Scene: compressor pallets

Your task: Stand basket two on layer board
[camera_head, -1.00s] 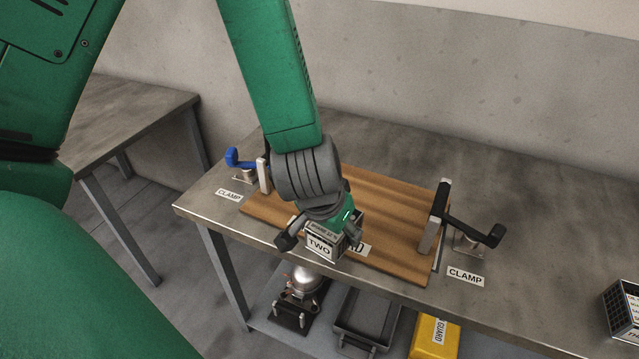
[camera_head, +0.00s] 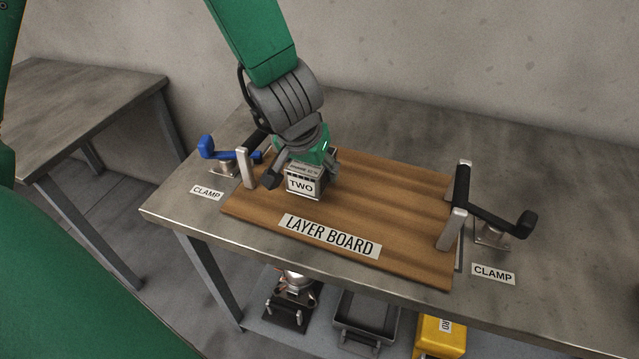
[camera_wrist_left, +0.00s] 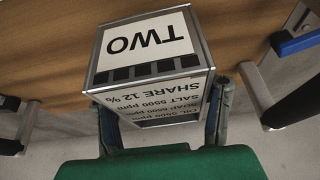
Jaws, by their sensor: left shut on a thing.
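Basket two (camera_head: 301,184) is a small grey box with a white TWO label, and it also shows in the left wrist view (camera_wrist_left: 150,50). My left gripper (camera_head: 303,172) is shut on it, with one finger on each side. The basket is upright over the left part of the wooden layer board (camera_head: 390,207), behind the LAYER BOARD label. I cannot tell whether its base touches the board. The board also shows in the left wrist view (camera_wrist_left: 50,45). My right gripper is not in view.
A blue-handled clamp (camera_head: 222,152) stands at the board's left end and a black-handled clamp (camera_head: 490,215) at its right end. The board's middle and right are clear. Under the table (camera_head: 560,200) are a metal device (camera_head: 292,290), a grey tray (camera_head: 364,318) and a yellow box (camera_head: 440,335).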

